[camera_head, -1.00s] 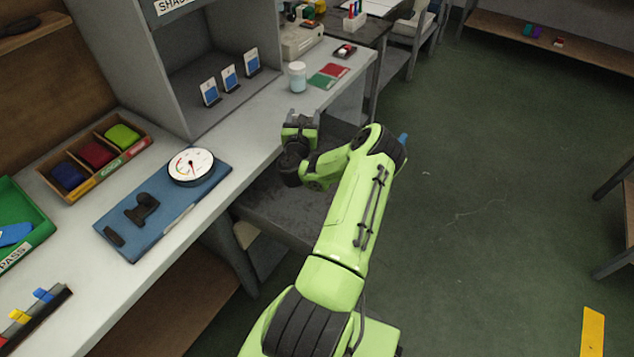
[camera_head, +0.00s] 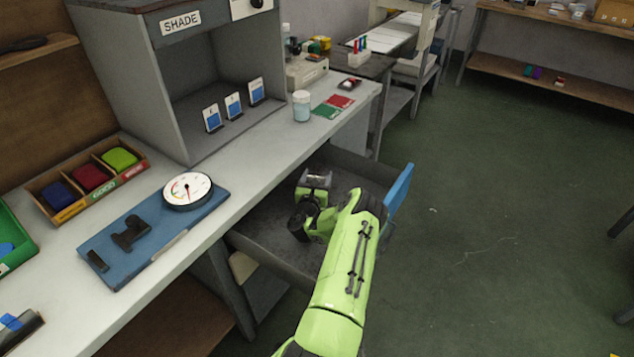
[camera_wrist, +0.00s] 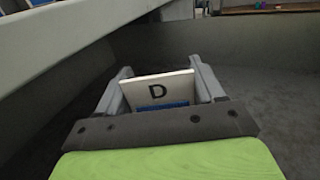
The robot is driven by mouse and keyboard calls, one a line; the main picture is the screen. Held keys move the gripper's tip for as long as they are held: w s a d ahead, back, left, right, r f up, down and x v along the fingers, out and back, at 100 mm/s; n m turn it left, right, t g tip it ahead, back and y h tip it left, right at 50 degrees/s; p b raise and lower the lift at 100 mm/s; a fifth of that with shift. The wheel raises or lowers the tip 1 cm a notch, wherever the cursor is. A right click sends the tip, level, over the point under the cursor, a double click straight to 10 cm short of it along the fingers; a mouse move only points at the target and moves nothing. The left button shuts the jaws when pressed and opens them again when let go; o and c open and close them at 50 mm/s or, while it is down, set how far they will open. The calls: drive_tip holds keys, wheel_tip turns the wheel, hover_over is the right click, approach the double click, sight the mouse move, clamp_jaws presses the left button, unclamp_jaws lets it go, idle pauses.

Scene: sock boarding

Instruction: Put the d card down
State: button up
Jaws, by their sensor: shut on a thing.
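The d card (camera_wrist: 158,92), white with a black D and a blue patch below it, stands upright between the fingers of my gripper (camera_wrist: 162,78) in the wrist view. My gripper is shut on it. In the head view my gripper (camera_head: 314,178) is over or inside the open dark grey drawer (camera_head: 270,225) under the bench. The card cannot be made out clearly there. Whether its lower edge touches the drawer floor is hidden by the gripper.
The drawer has a blue front (camera_head: 398,190) and raised walls. Three cards (camera_head: 233,106) stand in the SHADE booth (camera_head: 185,75). A white jar (camera_head: 302,106), red and green swatches (camera_head: 332,106) and a dial gauge on a blue board (camera_head: 150,235) are on the bench (camera_head: 250,185).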

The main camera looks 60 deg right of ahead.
drive_tip(key=shift+f, duration=0.1)
drive_tip(key=shift+f, duration=0.2)
drive_tip(key=o, duration=1)
